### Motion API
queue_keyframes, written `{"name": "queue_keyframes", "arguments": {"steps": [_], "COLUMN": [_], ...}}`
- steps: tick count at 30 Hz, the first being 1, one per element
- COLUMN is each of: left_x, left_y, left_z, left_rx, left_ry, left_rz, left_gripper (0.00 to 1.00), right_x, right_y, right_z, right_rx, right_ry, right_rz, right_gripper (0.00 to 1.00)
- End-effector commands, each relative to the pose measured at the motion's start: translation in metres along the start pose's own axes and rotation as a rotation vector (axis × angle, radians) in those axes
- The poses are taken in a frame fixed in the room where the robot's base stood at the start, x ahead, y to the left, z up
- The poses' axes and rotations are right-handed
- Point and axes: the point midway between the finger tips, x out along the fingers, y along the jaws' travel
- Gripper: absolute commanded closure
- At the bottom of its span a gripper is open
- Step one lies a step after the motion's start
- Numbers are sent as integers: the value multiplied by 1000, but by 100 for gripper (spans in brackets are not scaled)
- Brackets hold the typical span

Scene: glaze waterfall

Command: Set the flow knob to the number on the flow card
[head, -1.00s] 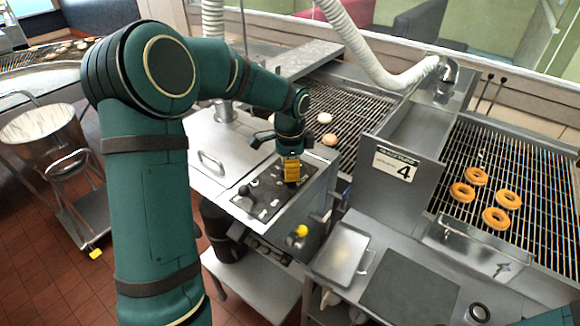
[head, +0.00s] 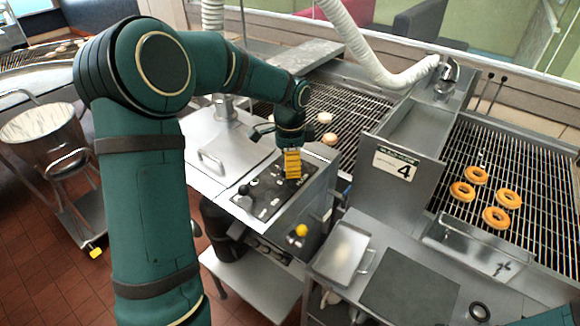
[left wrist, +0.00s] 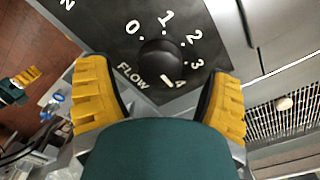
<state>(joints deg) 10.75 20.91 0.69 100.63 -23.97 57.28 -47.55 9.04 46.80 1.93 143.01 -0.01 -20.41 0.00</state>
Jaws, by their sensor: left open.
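The flow card (head: 395,165) on the upright steel panel reads 4. The dark round flow knob (left wrist: 160,57) sits on the black control panel (head: 262,202), with the numbers 0 to 4 around it and the word FLOW beside it. A white mark shows at the knob's lower edge, close to the 4; I cannot tell for sure that it is the pointer. My left gripper (head: 292,165) is over the panel and hides the knob in the head view. In the left wrist view its open yellow fingers (left wrist: 160,72) lie on either side of the knob, with gaps visible.
Another gripper, apparently my right one (left wrist: 22,80), shows small at the left edge of the left wrist view. A yellow knob (head: 301,230) is on the cabinet's front. Doughnuts (head: 477,176) lie on the right rack. A steel tray (head: 343,250) stands front right.

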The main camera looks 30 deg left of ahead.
Motion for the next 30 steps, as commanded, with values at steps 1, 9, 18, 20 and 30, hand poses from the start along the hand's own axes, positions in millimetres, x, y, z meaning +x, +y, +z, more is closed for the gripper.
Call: {"name": "queue_keyframes", "arguments": {"steps": [1, 9, 18, 20, 30], "left_x": [-10, -66, -99, -101, -101], "left_y": [0, 0, 0, 0, 1], "left_z": [-1, -1, 0, 0, 0], "left_rx": [0, 1, 1, 1, 1], "left_ry": [3, 3, 0, 0, -1], "left_rz": [-5, -3, 0, 1, 2], "left_gripper": [19, 19, 19, 19, 19], "right_x": [0, 0, 0, 0, 0], "right_y": [0, 0, 0, 0, 0], "right_z": [0, 0, 0, 0, 0], "right_rx": [0, 0, 0, 0, 0], "right_ry": [0, 0, 0, 0, 0], "right_rz": [0, 0, 0, 0, 0], "right_gripper": [100, 100, 100, 100, 100]}}
